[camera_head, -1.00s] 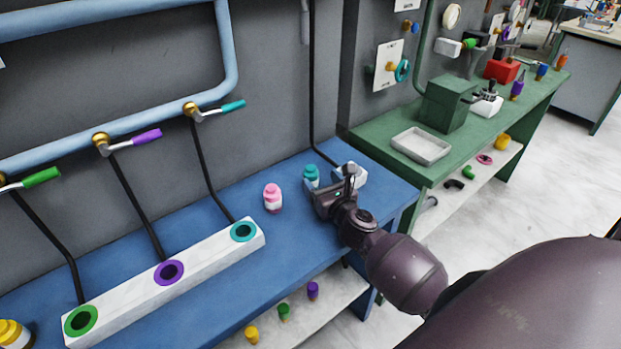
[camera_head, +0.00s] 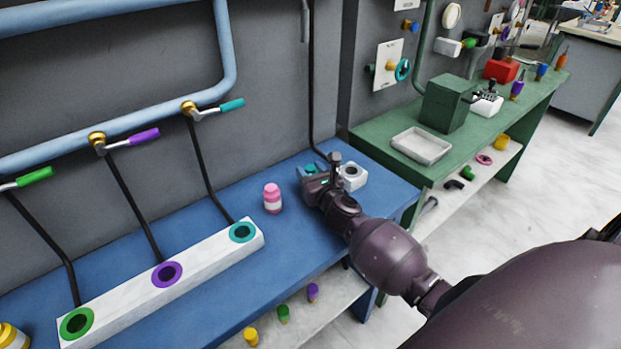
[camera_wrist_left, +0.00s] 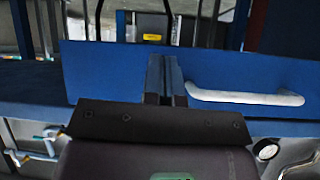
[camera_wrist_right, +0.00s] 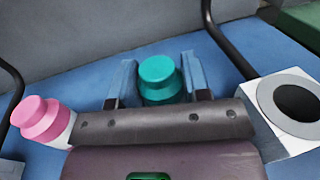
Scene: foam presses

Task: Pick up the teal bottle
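The teal bottle shows in the right wrist view (camera_wrist_right: 161,78), upright on the blue bench between the two fingers of my right gripper (camera_wrist_right: 160,88). Its lower part is hidden behind the gripper body. In the head view my right gripper (camera_head: 316,172) is at the bottle's spot and hides most of it. The right fingers are apart, one on each side of the bottle; a firm hold does not show. My left gripper (camera_wrist_left: 166,80) is seen only in its wrist view, with its fingers together and nothing between them.
A pink bottle (camera_head: 272,198) stands left of my right gripper. A white block with a dark round hole (camera_wrist_right: 298,100) is close on its right. A white rack with coloured rings (camera_head: 200,257) lies along the blue bench (camera_head: 330,236). A dark pipe rises behind.

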